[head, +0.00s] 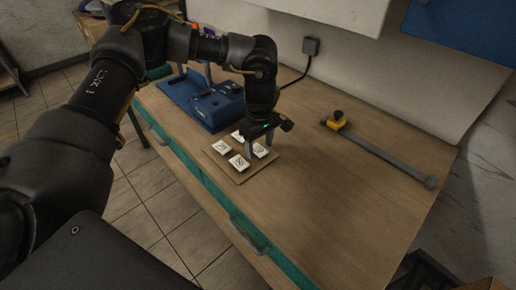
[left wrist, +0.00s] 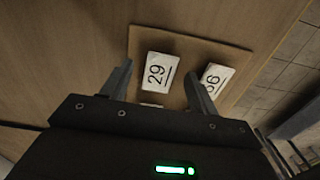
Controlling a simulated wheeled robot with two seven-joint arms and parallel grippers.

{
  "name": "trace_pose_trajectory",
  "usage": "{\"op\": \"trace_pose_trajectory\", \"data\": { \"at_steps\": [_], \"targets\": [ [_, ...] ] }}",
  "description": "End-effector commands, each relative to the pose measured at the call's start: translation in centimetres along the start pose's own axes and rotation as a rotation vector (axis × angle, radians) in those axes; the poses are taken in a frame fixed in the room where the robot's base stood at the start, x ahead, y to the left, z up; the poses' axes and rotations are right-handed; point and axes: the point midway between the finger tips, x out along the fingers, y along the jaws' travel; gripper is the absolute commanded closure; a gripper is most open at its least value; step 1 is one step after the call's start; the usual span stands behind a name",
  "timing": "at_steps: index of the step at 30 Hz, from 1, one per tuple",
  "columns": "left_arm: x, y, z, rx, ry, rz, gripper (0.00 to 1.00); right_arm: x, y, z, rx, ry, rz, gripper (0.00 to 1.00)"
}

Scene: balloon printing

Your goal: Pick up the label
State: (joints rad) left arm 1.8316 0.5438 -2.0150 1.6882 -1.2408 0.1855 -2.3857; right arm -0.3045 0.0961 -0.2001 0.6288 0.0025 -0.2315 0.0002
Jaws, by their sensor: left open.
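Several white labels with dark print lie on a square brown board (head: 239,179) on the workbench. In the head view, one label (head: 221,147) is at the left, another (head: 238,162) at the front, and others are partly behind my gripper. My left gripper (head: 262,148) points down over the board's right side, open. In the left wrist view, the label reading 29 (left wrist: 158,70) lies between and beyond the open fingers. A second label (left wrist: 213,78), ending in 6, is partly hidden by the right finger. I see nothing gripped. My right gripper is not in view.
A blue device (head: 203,103) stands on the wooden bench behind the board. The bench top right of the board is clear. Drawers with a handle (head: 248,234) line its front.

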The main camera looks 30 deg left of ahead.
Motion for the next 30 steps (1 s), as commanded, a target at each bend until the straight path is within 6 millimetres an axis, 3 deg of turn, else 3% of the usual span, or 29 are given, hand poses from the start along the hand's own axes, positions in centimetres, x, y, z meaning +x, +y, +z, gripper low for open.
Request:
{"op": "trace_pose_trajectory", "data": {
  "at_steps": [30],
  "targets": [
    [0.58,-0.02,-0.01,0.0,0.0,-0.001,0.4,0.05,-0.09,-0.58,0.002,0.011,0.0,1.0]
  ]
}}
